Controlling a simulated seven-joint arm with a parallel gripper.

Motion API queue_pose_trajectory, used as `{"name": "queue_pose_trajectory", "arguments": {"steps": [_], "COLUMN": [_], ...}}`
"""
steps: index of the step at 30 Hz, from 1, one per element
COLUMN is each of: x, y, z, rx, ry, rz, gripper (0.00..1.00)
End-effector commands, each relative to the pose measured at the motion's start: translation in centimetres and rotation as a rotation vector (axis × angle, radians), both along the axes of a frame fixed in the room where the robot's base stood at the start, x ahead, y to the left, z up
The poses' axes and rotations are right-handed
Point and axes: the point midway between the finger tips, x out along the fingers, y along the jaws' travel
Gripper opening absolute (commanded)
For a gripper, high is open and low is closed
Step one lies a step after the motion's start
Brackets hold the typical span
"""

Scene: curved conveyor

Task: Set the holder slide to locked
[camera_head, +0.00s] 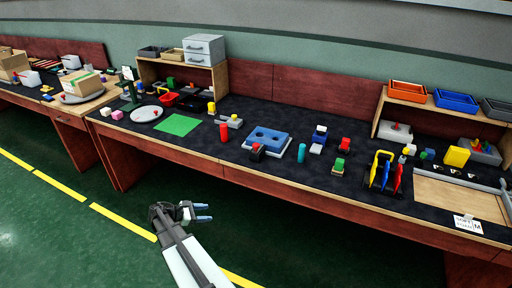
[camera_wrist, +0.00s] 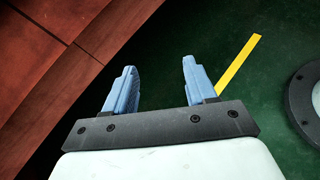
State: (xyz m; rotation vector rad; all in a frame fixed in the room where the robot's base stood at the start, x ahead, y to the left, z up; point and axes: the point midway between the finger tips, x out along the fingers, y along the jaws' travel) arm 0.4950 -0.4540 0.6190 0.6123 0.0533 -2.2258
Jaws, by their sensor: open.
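My gripper (camera_head: 203,212) is over the green floor, in front of the workbench and below its top. In the wrist view its two blue fingers (camera_wrist: 158,68) are apart with nothing between them. I cannot tell for sure which thing is the holder slide. A blue block with holes on a grey base (camera_head: 267,141) lies mid-bench. A small grey fixture with a yellow part (camera_head: 232,121) stands behind and left of it. Any slide's position is too small to read. The wrist view shows no holder.
The dark bench top (camera_head: 190,151) carries several small coloured blocks. A wooden tray (camera_head: 450,196) is at right. The floor is clear; the wrist view shows a red-brown panel (camera_wrist: 45,65).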

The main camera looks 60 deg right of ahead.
Motion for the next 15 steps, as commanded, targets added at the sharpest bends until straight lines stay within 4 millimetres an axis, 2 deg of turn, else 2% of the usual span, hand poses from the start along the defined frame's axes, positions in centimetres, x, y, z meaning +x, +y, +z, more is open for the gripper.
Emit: {"name": "queue_pose_trajectory", "arguments": {"steps": [1, 6, 10, 12, 15], "x": [0.6, 0.4, -0.4, -0.9, -1.4], "y": [-3.1, -11.5, -16.1, -17.7, -19.2], "z": [2.1, 10.1, 15.4, 17.6, 19.6], "rx": [-0.033, -0.131, -0.183, -0.202, -0.218], "ry": [0.039, 0.209, 0.320, 0.367, 0.412], "rz": [-0.002, -0.009, -0.035, -0.050, -0.065], "gripper": [0.56, 0.56, 0.56, 0.56, 0.56]}}
